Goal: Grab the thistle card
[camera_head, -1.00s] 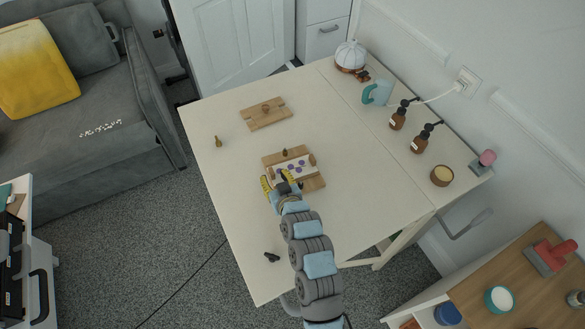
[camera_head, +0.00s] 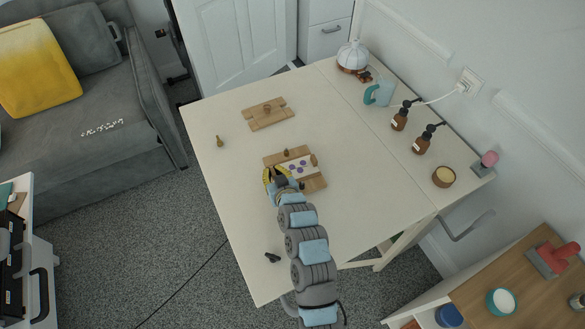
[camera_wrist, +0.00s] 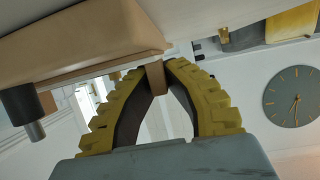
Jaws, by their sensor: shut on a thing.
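The card with purple thistle-like marks (camera_head: 298,167) is pale and lies on a wooden press board (camera_head: 313,183) in the middle of the table. Small brown nuts (camera_head: 285,152) and (camera_head: 313,160) stand at the board's far and right edges. My gripper (camera_head: 270,172) is at the board's left end, beside the card. In the wrist view, its yellow fingertips (camera_wrist: 160,70) are shut on a small brown piece (camera_wrist: 156,79), perhaps another nut. The board also shows there (camera_wrist: 85,45), with a dark post (camera_wrist: 22,108) on it. The card is not clear in that view.
A second wooden board (camera_head: 268,115) and a loose brown nut (camera_head: 220,141) lie farther back on the white table (camera_head: 235,180). A teal mug (camera_head: 380,94), brown pump bottles (camera_head: 400,118) and a round tub (camera_head: 443,177) stand on the right. A small black thing (camera_head: 272,257) lies in front.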

